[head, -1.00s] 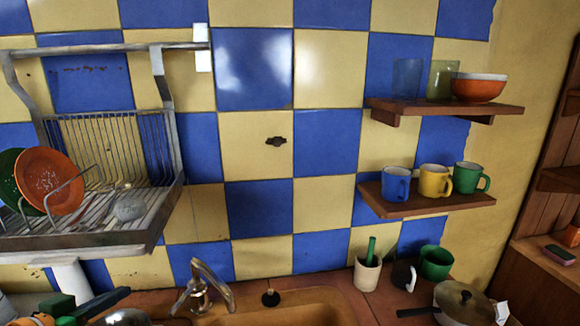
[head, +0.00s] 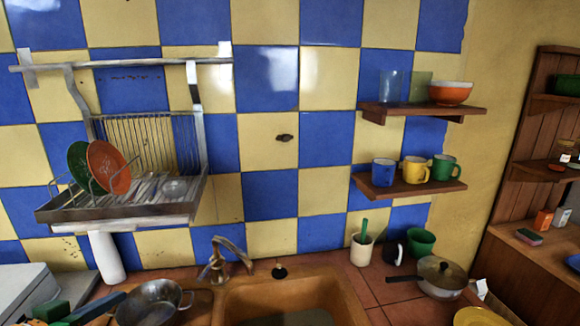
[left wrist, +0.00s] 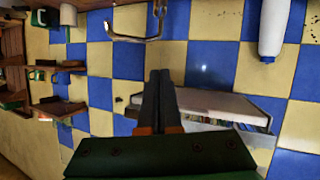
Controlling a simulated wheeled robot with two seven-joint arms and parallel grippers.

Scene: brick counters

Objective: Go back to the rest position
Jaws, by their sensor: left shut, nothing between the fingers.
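My left gripper (head: 118,297) shows low at the left edge of the head view, with its green body and dark fingers pointing right. It is in front of the counter, close to a metal pan (head: 150,302). In the left wrist view, its two black fingers (left wrist: 160,75) lie together with nothing between them. The wrist picture is upside down, with the tap (left wrist: 140,38) at the top and the dish rack (left wrist: 222,106) beyond the fingers. My right gripper is in neither view.
The wall rack (head: 120,212) holds plates. A sink (head: 345,285) and tap (head: 218,262) are in the tiled counter. A white bottle (head: 105,258) stands at the left, a lidded pan (head: 436,289) at the right. Two shelves (head: 405,188) hold cups and a bowl.

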